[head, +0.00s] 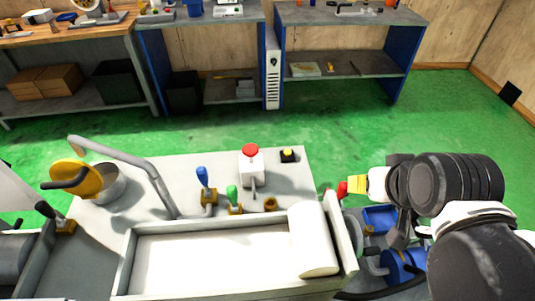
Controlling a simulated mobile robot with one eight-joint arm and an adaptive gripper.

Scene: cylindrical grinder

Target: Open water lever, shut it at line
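A blue-handled lever (202,178) stands upright on a brass base on the grey machine top, and a green-handled lever (232,194) is beside it to the right. Which one is the water lever is not marked. A bent grey pipe (135,160) arches over to a grey round pot (109,186) at the left. No line or water level can be made out in the pot. My gripper (341,190) is off the machine's right edge, well right of both levers.
A yellow round part (77,179) partly covers the pot. A white trough (210,262) lies in front. Benches (340,15) line the back; green floor (350,125) between is clear.

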